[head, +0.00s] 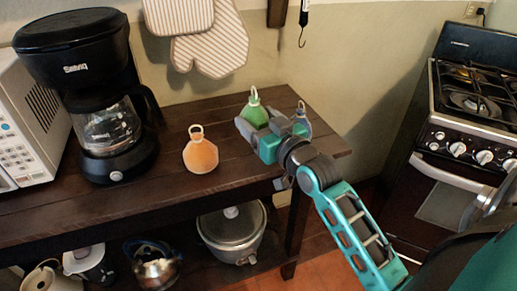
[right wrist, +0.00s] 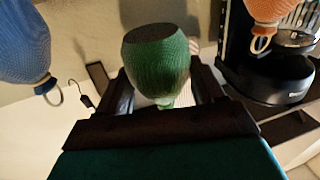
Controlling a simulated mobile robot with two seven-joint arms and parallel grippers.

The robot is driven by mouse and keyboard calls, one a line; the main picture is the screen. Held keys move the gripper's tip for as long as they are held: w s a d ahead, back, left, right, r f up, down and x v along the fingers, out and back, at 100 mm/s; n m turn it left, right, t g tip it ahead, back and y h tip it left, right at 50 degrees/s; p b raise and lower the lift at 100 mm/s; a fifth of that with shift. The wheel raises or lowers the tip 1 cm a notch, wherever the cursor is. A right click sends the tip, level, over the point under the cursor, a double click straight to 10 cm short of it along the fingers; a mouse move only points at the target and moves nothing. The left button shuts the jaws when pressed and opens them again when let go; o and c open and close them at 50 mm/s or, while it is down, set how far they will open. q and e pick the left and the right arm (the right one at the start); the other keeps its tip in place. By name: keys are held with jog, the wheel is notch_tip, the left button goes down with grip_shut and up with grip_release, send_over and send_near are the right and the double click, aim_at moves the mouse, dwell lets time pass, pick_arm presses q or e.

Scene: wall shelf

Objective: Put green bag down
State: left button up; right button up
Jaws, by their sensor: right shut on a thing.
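The green bag (head: 254,113), with a pale loop on top, is in my right gripper (head: 264,127) near the right end of the dark wooden shelf. In the right wrist view, the green bag (right wrist: 157,62) sits between the two dark fingers, which are shut on it. Its dark underside shows there, with the loop end toward the palm. The head view does not show clearly whether its bottom touches the shelf, as the gripper hides part of it. My left gripper is not in view.
An orange bag (head: 200,155) stands on the shelf board (head: 165,178) to the left. A blue bag (head: 302,119) is just right of the gripper, partly hidden. A coffee maker (head: 95,90) and microwave (head: 25,125) stand further left. Bare wood lies around the orange bag.

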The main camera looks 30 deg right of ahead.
jog(key=shift+f, duration=1.35)
notch_tip(320, 180, down, 3)
jog(key=shift+f+b, duration=0.2)
jog(key=shift+b, duration=0.5)
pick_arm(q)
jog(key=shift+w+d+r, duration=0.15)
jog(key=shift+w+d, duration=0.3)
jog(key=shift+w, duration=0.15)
pick_arm(e)
jog(key=shift+f, duration=0.1)
jog(key=shift+f, duration=0.15)
jog(key=o, duration=1.4)
